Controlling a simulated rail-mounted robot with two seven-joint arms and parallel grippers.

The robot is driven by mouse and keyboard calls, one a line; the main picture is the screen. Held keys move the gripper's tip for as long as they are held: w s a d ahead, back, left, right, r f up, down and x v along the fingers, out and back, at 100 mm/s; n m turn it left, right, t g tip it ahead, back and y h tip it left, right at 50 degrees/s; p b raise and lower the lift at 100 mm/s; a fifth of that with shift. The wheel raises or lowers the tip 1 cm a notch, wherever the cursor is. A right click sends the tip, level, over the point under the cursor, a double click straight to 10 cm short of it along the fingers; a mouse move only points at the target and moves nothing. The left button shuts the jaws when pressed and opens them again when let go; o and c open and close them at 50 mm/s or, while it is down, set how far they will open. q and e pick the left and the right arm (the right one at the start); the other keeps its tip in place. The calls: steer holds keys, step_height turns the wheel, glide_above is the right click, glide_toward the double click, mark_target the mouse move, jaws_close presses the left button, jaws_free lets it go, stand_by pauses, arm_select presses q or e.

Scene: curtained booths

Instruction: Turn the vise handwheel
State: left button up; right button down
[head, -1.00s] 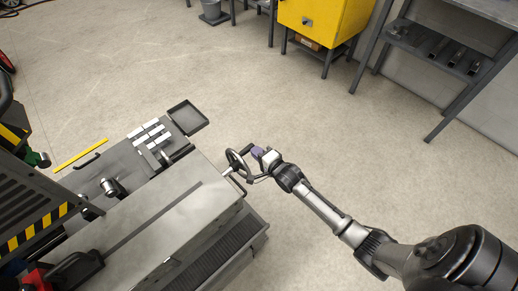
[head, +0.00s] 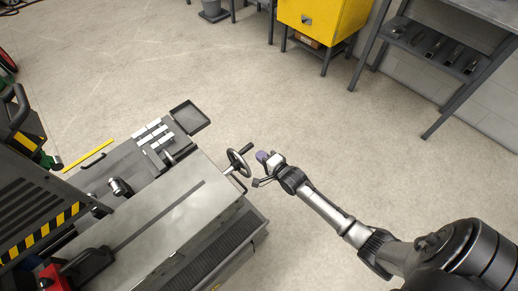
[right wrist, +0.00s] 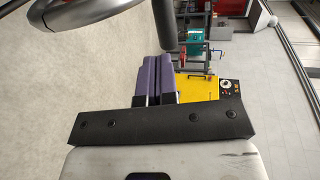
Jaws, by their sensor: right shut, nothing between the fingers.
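The dark round handwheel (head: 238,161) stands at the right end of the grey machine table (head: 165,220), on a short shaft. My right gripper (head: 262,156), with purple finger pads, is just right of the wheel with a small gap between them. Its fingers are shut and empty. In the right wrist view, the purple fingers (right wrist: 154,78) lie together, and part of the handwheel rim (right wrist: 85,14) crosses the top left. A dark bar-shaped handle (right wrist: 165,25) hangs above the fingers. My left gripper is not in view.
A small black tray (head: 190,117) and several pale blocks (head: 153,134) lie at the machine's far side. A yellow cabinet (head: 325,18) and a metal shelf bench (head: 440,45) stand at the back. The concrete floor (head: 320,120) around the gripper is clear.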

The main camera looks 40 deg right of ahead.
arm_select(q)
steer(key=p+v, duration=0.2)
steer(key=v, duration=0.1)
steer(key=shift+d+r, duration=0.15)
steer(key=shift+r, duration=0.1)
arm_select(e)
steer(key=f+v, duration=0.1)
steer(key=v, duration=0.9)
steer(key=shift+s, duration=0.5)
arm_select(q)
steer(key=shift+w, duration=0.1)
